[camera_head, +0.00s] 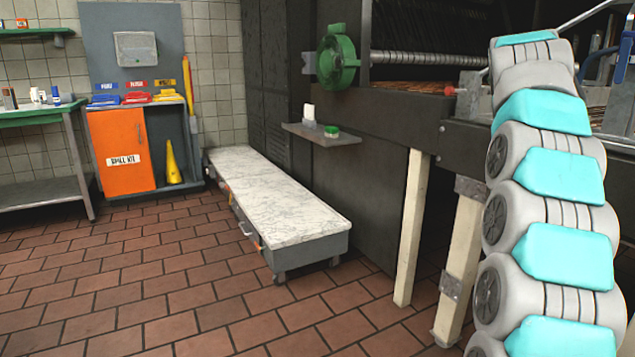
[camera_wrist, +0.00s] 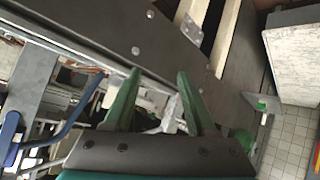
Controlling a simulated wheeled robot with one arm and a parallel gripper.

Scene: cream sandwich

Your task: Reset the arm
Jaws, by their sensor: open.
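My arm (camera_head: 555,190), white-grey with turquoise pads, rises along the right side of the head view. Its gripper end is out of that view. In the wrist view my gripper (camera_wrist: 160,74) shows two green fingers set apart on a dark palm. Nothing sits between the fingers. Behind them is a dark metal beam (camera_wrist: 90,30) with bolts, and the wrist picture is turned compared with the head view.
A dark machine (camera_head: 385,130) with pale legs stands close beside my arm. A low marble-topped cart (camera_head: 280,195) is in the middle. An orange spill-kit cabinet (camera_head: 121,150) and a green-topped table (camera_head: 38,116) stand at the back left. The tiled floor (camera_head: 150,290) in front is clear.

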